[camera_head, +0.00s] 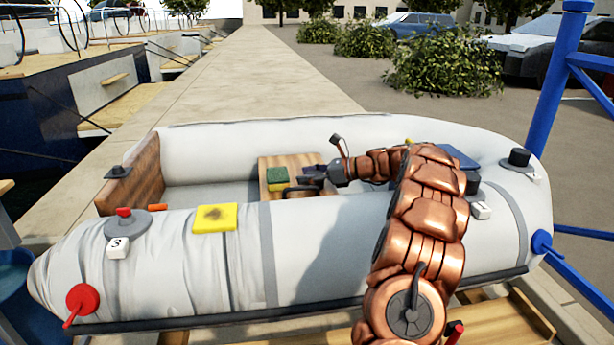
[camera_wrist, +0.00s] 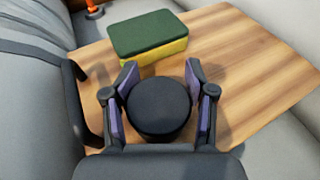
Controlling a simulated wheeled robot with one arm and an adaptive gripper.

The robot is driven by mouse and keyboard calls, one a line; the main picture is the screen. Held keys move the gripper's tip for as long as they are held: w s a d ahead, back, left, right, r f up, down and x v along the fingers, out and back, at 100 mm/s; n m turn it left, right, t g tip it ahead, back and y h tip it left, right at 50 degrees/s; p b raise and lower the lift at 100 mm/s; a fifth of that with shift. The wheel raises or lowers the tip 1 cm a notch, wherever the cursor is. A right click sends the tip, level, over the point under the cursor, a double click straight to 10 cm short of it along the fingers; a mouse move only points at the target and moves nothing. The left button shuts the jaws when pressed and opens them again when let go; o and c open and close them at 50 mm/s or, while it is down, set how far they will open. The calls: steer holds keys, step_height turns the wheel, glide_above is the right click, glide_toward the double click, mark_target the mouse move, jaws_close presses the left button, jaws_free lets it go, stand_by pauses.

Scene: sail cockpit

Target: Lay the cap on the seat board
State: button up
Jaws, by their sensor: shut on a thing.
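The cap (camera_wrist: 158,106) is a round black disc between the purple-padded fingers of my gripper (camera_wrist: 160,100) in the wrist view. The fingers are shut on its sides. The cap is over the seat board (camera_wrist: 235,50), a striped wooden board that also shows inside the boat in the head view (camera_head: 292,163). Whether the cap touches the board I cannot tell. In the head view my gripper (camera_head: 314,173) is at the board's right part, and the cap cannot be made out there.
A green and yellow sponge (camera_wrist: 148,36) lies on the board, just beyond the cap. A black handle (camera_wrist: 76,100) stands at the left in the wrist view. The near tube carries a yellow patch (camera_head: 215,217). The board is bare to the sponge's right in the wrist view.

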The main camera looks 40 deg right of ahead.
mark_target(311, 173)
steer(key=o, duration=1.1)
steer(key=shift+o, duration=0.2)
steer(key=shift+s+d+r, duration=0.1)
steer(key=shift+s+r, duration=0.05)
steer(key=shift+r, duration=0.15)
steer(key=shift+s+d+r+p, duration=0.15)
steer(key=shift+s+d+p, duration=0.1)
steer(key=shift+p, duration=0.3)
steer(key=p+v, duration=0.4)
steer(key=v, duration=0.1)
steer(key=shift+s+d+p, duration=0.3)
steer(key=shift+s+d, duration=0.1)
steer(key=shift+s, duration=0.15)
